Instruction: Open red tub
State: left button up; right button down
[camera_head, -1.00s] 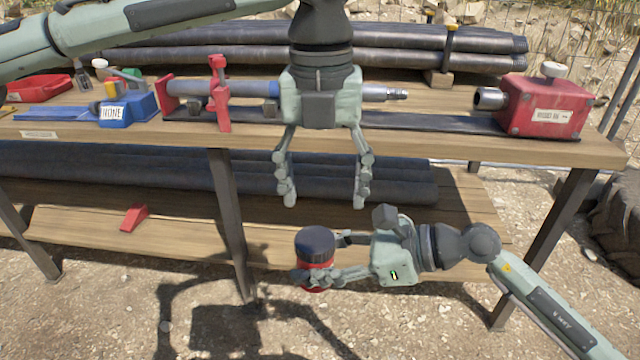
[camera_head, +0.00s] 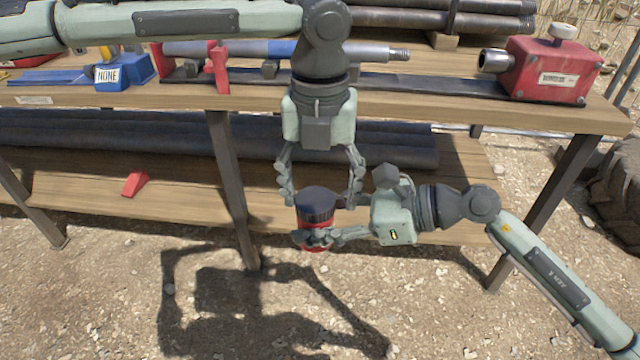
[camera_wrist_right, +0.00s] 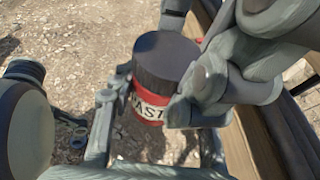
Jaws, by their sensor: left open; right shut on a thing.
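The red tub (camera_head: 317,244) has a dark lid (camera_head: 316,201) on top and is upright, in the air in front of the bench. My right gripper (camera_head: 318,238) is shut on the red body from the right side. In the right wrist view the tub (camera_wrist_right: 149,106) shows a pale label with part of a word, and its dark lid (camera_wrist_right: 166,56) is on. My left gripper (camera_head: 321,199) points down from above, its fingers open on either side of the lid. I cannot tell whether its fingertips touch the lid.
The wooden bench (camera_head: 450,113) stands behind, with dark pipes on its lower shelf (camera_head: 70,205). On top are a red box with a white knob (camera_head: 558,72), a blue box labelled NONE (camera_head: 125,70) and a long metal rod (camera_head: 240,49). A red wedge (camera_head: 135,183) lies on the lower shelf.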

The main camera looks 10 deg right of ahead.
pick_arm(q)
jog(key=shift+s+d, duration=0.15)
jog(key=c, duration=1.2)
jog(key=n, duration=0.4)
jog(key=shift+d, duration=0.1)
jog(key=n, duration=0.4)
jog(key=shift+n, duration=0.4)
jog(key=n, duration=0.5)
jog(key=shift+w+a, duration=0.2)
jog(key=n, duration=0.5)
jog(key=shift+a, duration=0.15)
jog(key=n, duration=0.4)
jog(key=shift+w+a+n, duration=0.1)
jog(key=shift+a+n, duration=0.05)
jog(key=shift+n, duration=0.15)
jog(key=n, duration=0.5)
jog(key=shift+a, duration=0.15)
jog(key=n, duration=0.4)
jog(key=shift+a+r+n, duration=0.1)
jog(key=shift+a+n, duration=0.05)
jog(key=shift+n, duration=0.15)
jog(key=n, duration=0.3)
jog(key=shift+a, duration=0.2)
